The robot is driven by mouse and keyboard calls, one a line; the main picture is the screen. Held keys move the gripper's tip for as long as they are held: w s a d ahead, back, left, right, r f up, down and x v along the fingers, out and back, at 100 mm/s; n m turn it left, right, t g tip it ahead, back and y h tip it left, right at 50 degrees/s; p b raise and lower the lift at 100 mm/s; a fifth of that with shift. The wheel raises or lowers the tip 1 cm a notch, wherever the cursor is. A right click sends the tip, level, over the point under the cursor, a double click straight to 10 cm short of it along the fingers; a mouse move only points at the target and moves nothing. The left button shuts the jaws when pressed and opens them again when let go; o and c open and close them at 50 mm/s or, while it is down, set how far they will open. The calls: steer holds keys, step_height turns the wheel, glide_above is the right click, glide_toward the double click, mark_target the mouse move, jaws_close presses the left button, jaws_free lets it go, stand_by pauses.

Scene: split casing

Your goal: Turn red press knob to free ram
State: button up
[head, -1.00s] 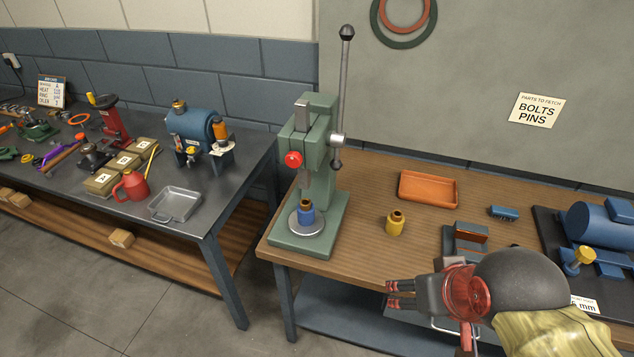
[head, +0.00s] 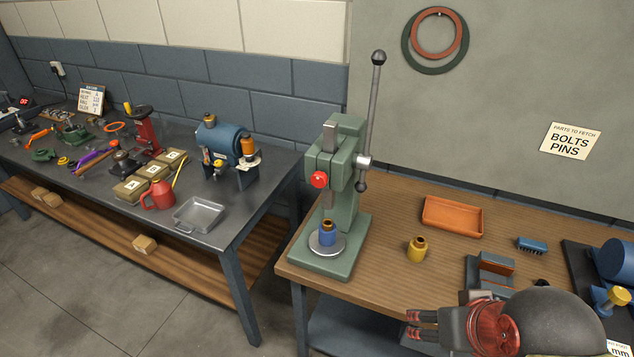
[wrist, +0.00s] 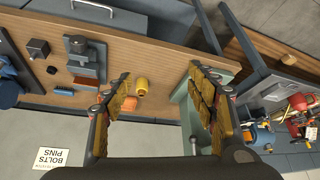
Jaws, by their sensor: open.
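The green arbor press (head: 342,200) stands at the left end of the wooden bench. Its red knob (head: 319,179) is on the left side of the press head, and the long lever (head: 374,110) points up on the right. The ram (head: 328,203) is above a blue bushing (head: 327,234) on the round plate; I cannot tell whether they touch. My gripper (head: 411,328) is at the bench's front edge, right of and below the press, apart from it. In the wrist view my gripper (wrist: 158,98) is open and empty; the press base (wrist: 188,97) shows partly behind one finger.
A yellow bushing (head: 416,249), an orange tray (head: 452,216), a blue brush (head: 531,245) and a fixture (head: 490,270) lie right of the press. A dark metal bench (head: 235,225) with tools stands to the left, across a gap. The bench between press and yellow bushing is clear.

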steer(key=shift+a, duration=0.5)
steer(key=shift+c, duration=1.2)
steer(key=n+t+h+p, duration=0.1)
steer(key=n+t+h, duration=0.75)
steer(key=n, duration=2.35)
glide_toward(317, 181)
steer(key=d+f+t+y, duration=0.1)
steer(key=d+t+y, duration=0.1)
steer(key=t, duration=0.1)
steer(key=shift+b+x, duration=0.65)
steer(key=shift+x, duration=3.5)
steer(key=shift+f, duration=0.15)
steer(key=shift+c, duration=0.7)
